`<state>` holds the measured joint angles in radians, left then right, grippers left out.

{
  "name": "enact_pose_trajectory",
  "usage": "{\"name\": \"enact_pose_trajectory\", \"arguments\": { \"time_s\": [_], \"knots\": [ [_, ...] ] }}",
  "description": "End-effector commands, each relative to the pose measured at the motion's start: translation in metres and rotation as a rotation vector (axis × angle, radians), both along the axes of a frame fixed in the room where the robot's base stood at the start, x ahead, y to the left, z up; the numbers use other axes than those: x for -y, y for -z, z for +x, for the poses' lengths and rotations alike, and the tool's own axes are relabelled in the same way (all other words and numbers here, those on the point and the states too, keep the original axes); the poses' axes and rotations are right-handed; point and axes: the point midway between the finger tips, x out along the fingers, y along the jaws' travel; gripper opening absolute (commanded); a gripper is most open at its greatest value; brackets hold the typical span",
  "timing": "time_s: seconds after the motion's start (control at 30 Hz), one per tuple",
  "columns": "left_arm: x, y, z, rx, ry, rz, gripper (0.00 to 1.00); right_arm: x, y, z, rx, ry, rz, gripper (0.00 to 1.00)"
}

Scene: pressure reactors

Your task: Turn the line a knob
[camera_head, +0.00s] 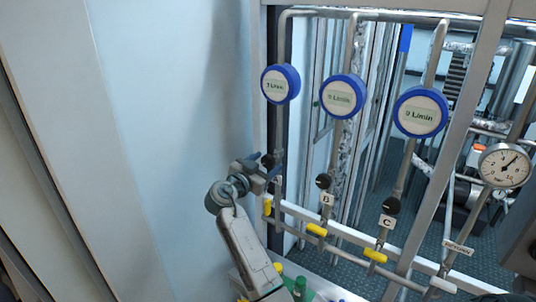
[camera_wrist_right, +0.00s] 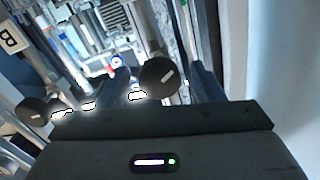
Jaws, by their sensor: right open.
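The line A knob (camera_head: 267,160) is a small dark round knob on the leftmost pipe, partly hidden by my right gripper in the head view. In the right wrist view the black knob (camera_wrist_right: 165,77) with a pale mark shows between the two fingers. My right gripper (camera_head: 266,167) is open, with its fingers on either side of this knob. I cannot tell whether they touch it. The line A label is mostly hidden by the gripper. My left gripper is not in view.
The B knob (camera_head: 323,181) and C knob (camera_head: 391,205) are on pipes to the right. Blue-rimmed flow meters (camera_head: 342,96) hang above, and yellow handles (camera_head: 317,230) sit below. A pressure gauge (camera_head: 504,165) is at the far right. A pale wall panel (camera_head: 170,130) fills the left.

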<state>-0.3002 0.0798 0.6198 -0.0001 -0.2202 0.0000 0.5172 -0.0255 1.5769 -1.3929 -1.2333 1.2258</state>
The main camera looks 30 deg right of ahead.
Motion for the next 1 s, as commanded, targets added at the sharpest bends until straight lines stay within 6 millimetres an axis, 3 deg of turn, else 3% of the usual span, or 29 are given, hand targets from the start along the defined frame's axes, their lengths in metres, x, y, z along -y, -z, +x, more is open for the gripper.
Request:
{"name": "enact_pose_trajectory", "arguments": {
  "time_s": [0.13, 0.47, 0.7, 1.0],
  "knots": [
    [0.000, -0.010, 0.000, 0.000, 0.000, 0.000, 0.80, 0.013, -0.002, 0.005, -0.001, 0.000, -0.002, 0.61],
    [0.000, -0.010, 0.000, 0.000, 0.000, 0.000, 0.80, 0.017, 0.001, 0.007, 0.000, -0.001, 0.001, 0.61],
    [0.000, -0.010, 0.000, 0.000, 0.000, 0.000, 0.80, 0.016, 0.001, 0.007, 0.000, -0.001, 0.001, 0.18],
    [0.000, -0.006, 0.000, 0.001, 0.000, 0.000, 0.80, 0.016, 0.002, 0.007, -0.024, -0.001, -0.010, 0.17]
  ]
}}
